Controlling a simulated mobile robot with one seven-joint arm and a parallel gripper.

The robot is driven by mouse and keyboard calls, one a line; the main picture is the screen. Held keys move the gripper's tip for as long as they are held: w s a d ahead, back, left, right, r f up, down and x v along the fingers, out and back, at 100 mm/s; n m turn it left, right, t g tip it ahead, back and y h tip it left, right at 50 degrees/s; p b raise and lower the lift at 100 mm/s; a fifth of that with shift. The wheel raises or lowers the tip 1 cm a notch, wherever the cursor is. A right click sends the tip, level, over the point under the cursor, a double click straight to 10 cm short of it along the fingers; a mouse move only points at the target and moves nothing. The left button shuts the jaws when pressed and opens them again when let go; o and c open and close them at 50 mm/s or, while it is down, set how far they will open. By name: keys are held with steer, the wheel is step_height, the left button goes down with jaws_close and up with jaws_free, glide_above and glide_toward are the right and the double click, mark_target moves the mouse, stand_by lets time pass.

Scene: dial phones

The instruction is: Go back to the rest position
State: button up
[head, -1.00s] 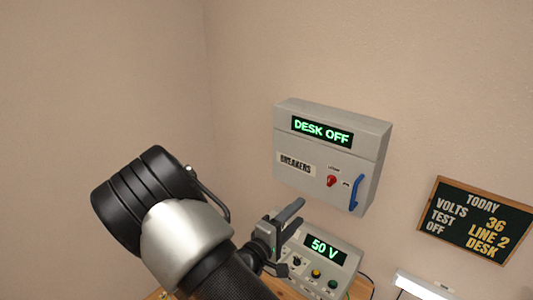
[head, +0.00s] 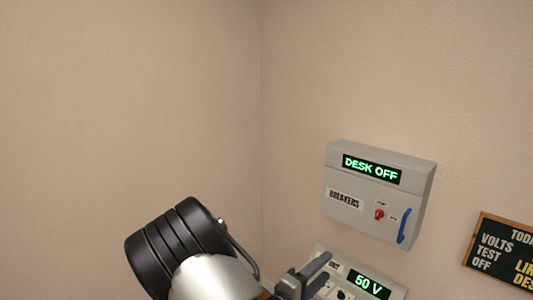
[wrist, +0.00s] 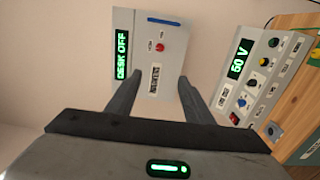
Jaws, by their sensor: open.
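My gripper (head: 314,274) is at the lower middle of the head view, in front of the test unit. In the wrist view its two fingers (wrist: 160,98) stand apart with nothing between them, so it is open and empty. Beyond the fingers is the grey breaker box (head: 373,215) on the wall, which also shows in the wrist view (wrist: 172,75). Its display reads DESK OFF. It has a red knob and a blue handle, and its door is shut.
The grey unit with a 50 V display (head: 390,296) sits below the breaker box, partly hidden by my gripper and cut off by the frame. It also shows in the wrist view (wrist: 262,95) on a wooden surface (wrist: 297,115). A blackboard (head: 500,252) hangs at the right. The wall at left is bare.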

steer(key=w+a+r+m+g+y+p, duration=0.1)
steer(key=a+r+m+g+y+p, duration=0.2)
steer(key=a+r+m+y, duration=0.55)
steer(key=s+r+n+g+y+p, duration=0.1)
steer(key=s+r+n+y, duration=0.1)
steer(key=s+r+y, duration=0.7)
steer(key=s+d+r+m+g+h+p, duration=0.1)
steer(key=s+d+r+h, duration=0.1)
steer(key=s, duration=0.6)
steer(key=s+d+r+m+g+h, duration=0.1)
steer(key=s+d+r+g+h, duration=0.1)
steer(key=s+d+r, duration=0.3)
steer(key=s+d, duration=0.1)
steer(key=s, duration=0.3)
steer(key=shift+s+m+h+p, duration=0.25)
steer(key=shift+m+h+p, duration=0.1)
